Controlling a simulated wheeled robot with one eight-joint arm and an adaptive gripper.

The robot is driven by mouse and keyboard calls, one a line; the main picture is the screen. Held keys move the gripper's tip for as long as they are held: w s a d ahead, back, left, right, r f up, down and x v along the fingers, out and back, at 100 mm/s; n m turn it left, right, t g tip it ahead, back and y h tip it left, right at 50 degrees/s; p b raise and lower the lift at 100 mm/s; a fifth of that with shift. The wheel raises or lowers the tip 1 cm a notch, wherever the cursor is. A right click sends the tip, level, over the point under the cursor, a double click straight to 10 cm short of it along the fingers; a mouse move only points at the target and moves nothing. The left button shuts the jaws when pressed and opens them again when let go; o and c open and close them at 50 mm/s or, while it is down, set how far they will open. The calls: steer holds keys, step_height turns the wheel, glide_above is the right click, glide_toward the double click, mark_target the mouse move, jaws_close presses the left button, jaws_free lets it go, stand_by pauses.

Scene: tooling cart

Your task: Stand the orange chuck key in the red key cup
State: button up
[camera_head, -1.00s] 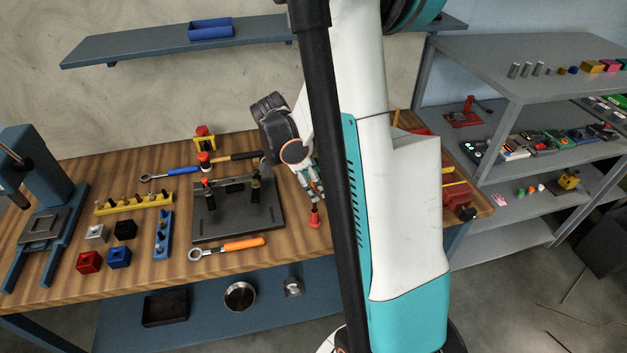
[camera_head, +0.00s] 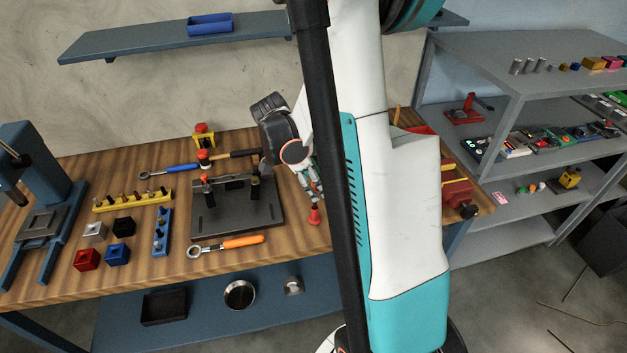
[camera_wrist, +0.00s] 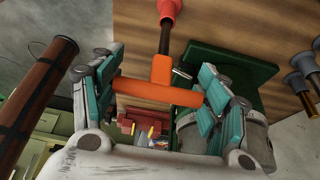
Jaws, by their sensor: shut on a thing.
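The orange chuck key (camera_wrist: 158,92) is T-shaped, with an orange crossbar and hub and a dark shaft. My gripper (camera_wrist: 160,86) has its teal fingers shut on the crossbar, one at each end, in the wrist view. The shaft runs away from the hub to the red key cup (camera_wrist: 170,9), which is cut by the top edge. The shaft's end is hidden at the cup; I cannot tell how deep it sits. In the head view my gripper (camera_head: 314,190) is just above the red cup (camera_head: 315,215), which stands on the wooden bench right of the dark plate.
The dark fixture plate (camera_head: 215,222) and an orange-handled ring wrench (camera_head: 240,242) lie left of the cup. A yellow rack (camera_head: 133,202), a blue rack (camera_head: 161,235) and several coloured blocks stand farther left. A red vise (camera_head: 455,180) is at the right bench end.

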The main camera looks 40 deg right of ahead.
steer(key=shift+f+b, duration=1.9)
steer(key=shift+f, duration=0.2)
stand_by(1.9)
stand_by(0.3)
steer(key=o, duration=1.6)
steer(key=shift+o, duration=0.9)
steer(key=shift+r, duration=0.1)
steer(key=shift+r+p, duration=1.9)
steer(key=shift+r, duration=1.05)
